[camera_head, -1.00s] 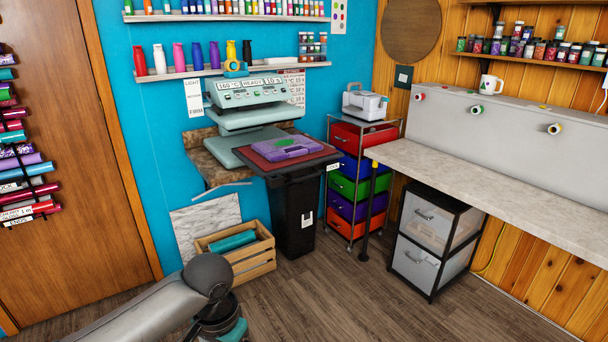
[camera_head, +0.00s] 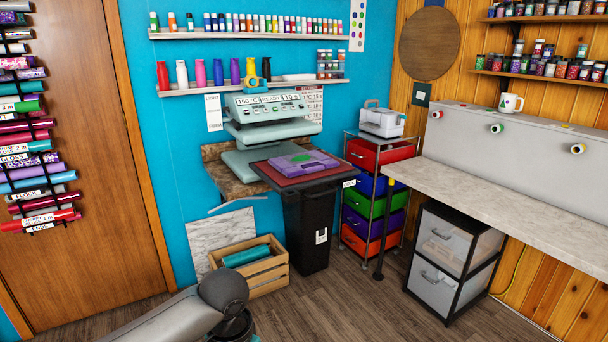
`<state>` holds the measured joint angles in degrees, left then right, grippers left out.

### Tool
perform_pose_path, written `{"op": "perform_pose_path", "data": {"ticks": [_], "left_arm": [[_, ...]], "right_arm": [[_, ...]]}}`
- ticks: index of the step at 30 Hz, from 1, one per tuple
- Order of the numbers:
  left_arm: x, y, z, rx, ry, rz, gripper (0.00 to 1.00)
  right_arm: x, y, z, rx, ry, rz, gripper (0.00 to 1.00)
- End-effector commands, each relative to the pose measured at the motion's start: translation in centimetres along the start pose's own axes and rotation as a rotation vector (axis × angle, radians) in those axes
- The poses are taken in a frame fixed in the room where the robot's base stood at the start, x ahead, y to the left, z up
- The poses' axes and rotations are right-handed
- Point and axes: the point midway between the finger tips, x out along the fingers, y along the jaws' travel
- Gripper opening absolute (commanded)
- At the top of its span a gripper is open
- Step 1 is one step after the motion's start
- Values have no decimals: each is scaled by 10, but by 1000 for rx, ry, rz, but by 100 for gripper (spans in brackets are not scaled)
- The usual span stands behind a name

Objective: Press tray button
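A pale green heat press (camera_head: 262,132) stands on a brown counter against the blue wall. Its front panel (camera_head: 267,103) has lit displays reading about 160 °C, READY and 10 s, with small buttons too small to tell apart. A dark tray with a red mat (camera_head: 328,171) sits in front of the press, above a black bin. A purple flat piece (camera_head: 318,160) with a green patch, perhaps a button, lies on the red mat. One grey arm of mine enters at the bottom left, well short of the press. Neither gripper is in view.
A wooden crate (camera_head: 270,284) with a teal roll stands on the floor left of the black bin (camera_head: 309,225). A coloured drawer cart (camera_head: 372,215) and a black-framed drawer unit (camera_head: 448,262) stand to the right, by a long worktop (camera_head: 490,193). Open floor lies in front.

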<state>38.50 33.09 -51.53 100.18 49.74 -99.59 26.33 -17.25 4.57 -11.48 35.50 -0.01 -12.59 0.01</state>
Motion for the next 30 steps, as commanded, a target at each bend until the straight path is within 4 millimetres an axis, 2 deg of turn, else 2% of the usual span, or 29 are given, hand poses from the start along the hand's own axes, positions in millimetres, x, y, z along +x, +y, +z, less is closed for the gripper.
{"op": "perform_pose_path", "data": {"ticks": [1, 5, 6, 30], "left_arm": [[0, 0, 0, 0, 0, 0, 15], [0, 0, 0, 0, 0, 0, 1], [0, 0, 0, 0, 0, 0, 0], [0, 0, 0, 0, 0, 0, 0]], "right_arm": [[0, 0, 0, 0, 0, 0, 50], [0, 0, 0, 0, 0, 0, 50], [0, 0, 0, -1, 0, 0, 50], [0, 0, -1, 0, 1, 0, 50]]}}
